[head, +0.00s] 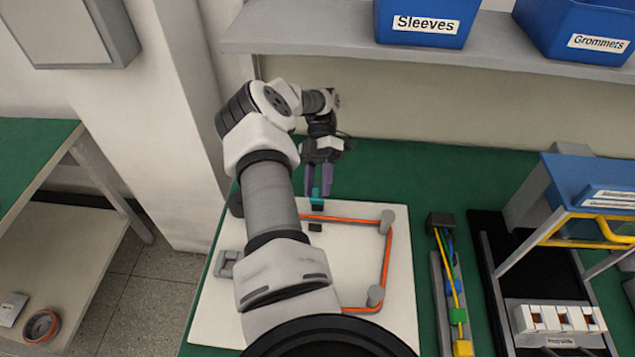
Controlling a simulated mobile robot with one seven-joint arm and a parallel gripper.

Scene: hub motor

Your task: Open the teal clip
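The teal clip (317,200) is small and stands at the far edge of a white board (350,285) on the green bench. An orange cable (385,262) runs from beside the clip around grey posts on the board. My gripper (318,191) points down with its two purple fingers apart, right at the clip. The fingertips overlap the clip's upper part in this view; I cannot tell whether they touch it. Whether the clip is open or shut is too small to tell. My arm covers the left part of the board.
A shelf (490,60) with blue bins marked Sleeves (425,40) and Grommets (580,50) hangs above the back of the bench. A rail with coloured wires (445,285) and a blue-topped rack (590,185) stand to the right. Green bench surface behind the board is clear.

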